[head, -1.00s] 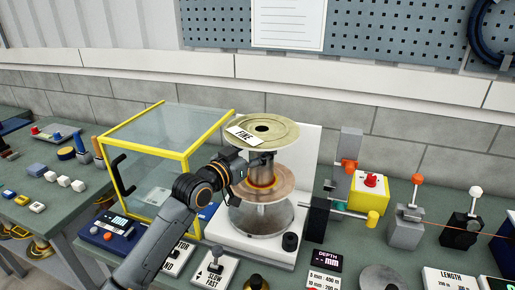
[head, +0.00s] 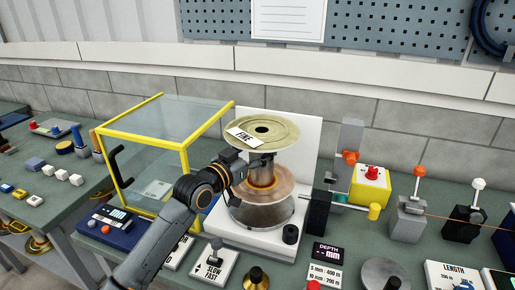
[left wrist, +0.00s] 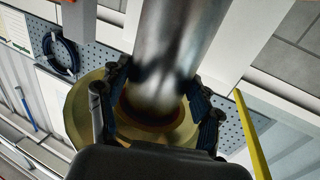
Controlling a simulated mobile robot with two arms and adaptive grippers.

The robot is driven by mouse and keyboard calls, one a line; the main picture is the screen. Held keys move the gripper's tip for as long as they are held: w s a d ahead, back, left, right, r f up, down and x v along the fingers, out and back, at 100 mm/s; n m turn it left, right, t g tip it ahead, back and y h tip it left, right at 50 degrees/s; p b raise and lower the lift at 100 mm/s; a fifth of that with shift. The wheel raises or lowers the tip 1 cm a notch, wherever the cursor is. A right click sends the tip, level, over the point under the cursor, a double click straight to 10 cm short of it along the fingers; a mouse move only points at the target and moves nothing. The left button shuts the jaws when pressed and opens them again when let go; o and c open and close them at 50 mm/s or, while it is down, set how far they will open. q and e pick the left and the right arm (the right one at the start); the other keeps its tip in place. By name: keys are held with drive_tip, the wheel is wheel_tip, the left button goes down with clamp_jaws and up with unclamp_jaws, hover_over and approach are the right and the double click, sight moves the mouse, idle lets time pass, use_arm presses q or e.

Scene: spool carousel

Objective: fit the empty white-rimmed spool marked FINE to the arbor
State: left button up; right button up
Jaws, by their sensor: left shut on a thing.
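The spool marked FINE (head: 284,131) shows a cream-yellow upper flange with a dark centre hole and a white label. My left gripper (head: 256,160) is shut around a metallic cylinder just under this flange. The left wrist view shows the fingers (left wrist: 158,105) on both sides of the cylinder (left wrist: 172,45), with the flange (left wrist: 80,115) behind. Below stands the white machine (head: 305,145) with a copper-coloured disc (head: 278,196) above a clear grey one. The arbor cannot be told apart clearly, nor whether the spool touches it. My right gripper is not in view.
A yellow-framed clear guard (head: 187,150) stands close left of my arm. To the right are a black-and-grey unit (head: 319,213), a yellow box with a red button (head: 369,190) and levered posts (head: 408,222). A lever box marked SLOW/FAST (head: 214,262) stands in front.

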sight(254, 176)
use_arm(q)
drive_tip(key=shift+f+b, duration=1.2)
drive_tip(key=shift+f, duration=0.55)
drive_tip(key=shift+f+b, duration=1.6)
drive_tip(key=shift+f, duration=0.5)
drive_tip(key=o, duration=1.9)
drive_tip(key=shift+c, duration=0.2)
drive_tip(key=shift+o, duration=0.2)
drive_tip(key=shift+s, duration=0.15)
drive_tip(key=shift+f, duration=0.1)
